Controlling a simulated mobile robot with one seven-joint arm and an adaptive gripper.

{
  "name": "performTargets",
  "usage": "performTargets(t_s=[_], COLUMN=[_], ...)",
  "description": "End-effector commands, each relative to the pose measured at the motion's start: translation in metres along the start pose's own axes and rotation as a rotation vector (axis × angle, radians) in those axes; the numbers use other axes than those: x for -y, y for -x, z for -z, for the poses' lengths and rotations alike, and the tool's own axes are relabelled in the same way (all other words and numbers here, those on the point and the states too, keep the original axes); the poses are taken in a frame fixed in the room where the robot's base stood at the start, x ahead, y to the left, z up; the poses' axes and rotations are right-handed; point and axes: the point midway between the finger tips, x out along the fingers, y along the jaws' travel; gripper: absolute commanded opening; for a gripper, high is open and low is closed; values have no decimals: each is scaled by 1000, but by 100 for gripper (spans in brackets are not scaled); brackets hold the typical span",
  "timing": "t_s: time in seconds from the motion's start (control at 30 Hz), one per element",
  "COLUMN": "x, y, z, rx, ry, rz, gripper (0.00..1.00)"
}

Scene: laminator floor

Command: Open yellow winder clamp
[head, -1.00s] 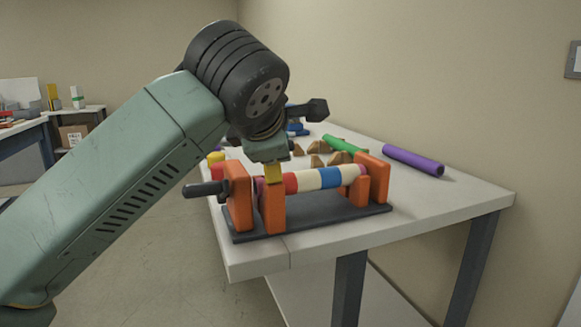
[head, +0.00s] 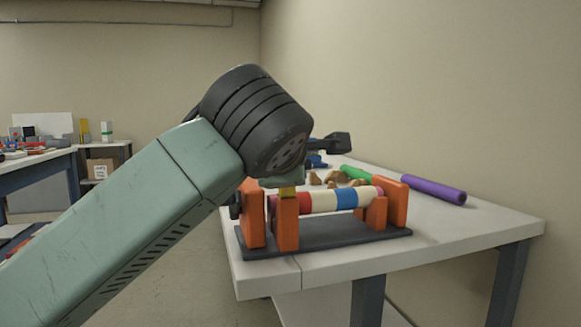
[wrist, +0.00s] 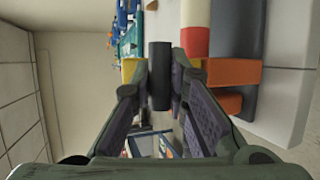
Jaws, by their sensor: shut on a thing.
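The winder stands on the table with a dark base (head: 330,236), orange posts (head: 287,222) and a striped roll (head: 322,200). In the head view my arm hides the gripper's fingertips. A dark crank handle (head: 235,207) shows at the winder's left, partly hidden.
A purple roll (head: 434,190) and a green roll (head: 355,173) lie behind the winder with several brown pieces (head: 331,178). The table's front right (head: 480,225) is clear. The wall is close behind. Another bench (head: 40,160) stands at the far left.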

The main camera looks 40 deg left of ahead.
Motion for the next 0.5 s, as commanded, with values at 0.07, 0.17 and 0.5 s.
performTargets(t_s=[0.07,0.17,0.5], x=[4,3,1], y=[0,0,0], z=[-1,-1,0], rx=[2,1,0], ry=[-1,-1,0], rz=[8,7,3], gripper=[16,23,36])
